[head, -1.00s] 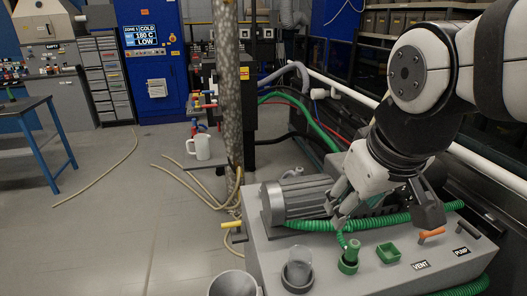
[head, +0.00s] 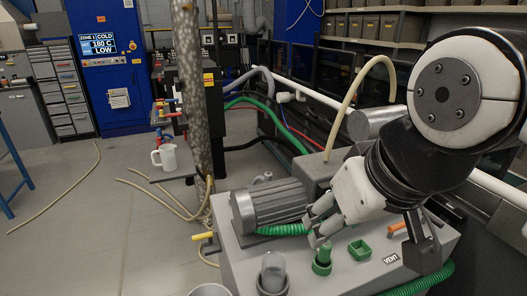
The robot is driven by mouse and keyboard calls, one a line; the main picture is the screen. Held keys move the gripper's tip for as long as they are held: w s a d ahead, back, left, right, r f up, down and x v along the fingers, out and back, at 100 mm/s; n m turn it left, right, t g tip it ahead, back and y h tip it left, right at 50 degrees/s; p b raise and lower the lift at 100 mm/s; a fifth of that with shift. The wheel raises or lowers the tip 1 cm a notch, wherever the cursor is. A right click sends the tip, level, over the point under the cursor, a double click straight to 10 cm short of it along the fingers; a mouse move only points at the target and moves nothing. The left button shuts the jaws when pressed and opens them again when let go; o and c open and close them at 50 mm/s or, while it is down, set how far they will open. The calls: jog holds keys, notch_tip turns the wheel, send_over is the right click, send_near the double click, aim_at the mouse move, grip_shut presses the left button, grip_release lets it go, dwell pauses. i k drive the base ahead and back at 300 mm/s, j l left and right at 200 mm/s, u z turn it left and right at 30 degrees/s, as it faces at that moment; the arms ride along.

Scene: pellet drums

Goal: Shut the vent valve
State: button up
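The vent valve's orange handle (head: 397,228) sits on the grey bench unit (head: 325,278), behind the white VENT label (head: 391,260). The handle lies slanted across the top, and its right end is close to or behind a dark part of my arm. My gripper (head: 314,226) is left of the handle, above the bench unit and near the motor. Its two fingers are spread with a gap between them, and nothing shows in the gap. The fingers are clear of the orange handle in the picture.
A metal cylinder (head: 376,122) is at the back.

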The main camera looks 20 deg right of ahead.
aim_at(393, 229)
jog(key=z, duration=1.15)
jog(key=u, duration=1.25)
jog(key=z, duration=0.5)
jog(key=i+j+z, duration=0.1)
jog(key=z, duration=0.35)
jog(key=j+z, duration=0.15)
jog(key=z, duration=0.35)
jog(key=i, duration=0.05)
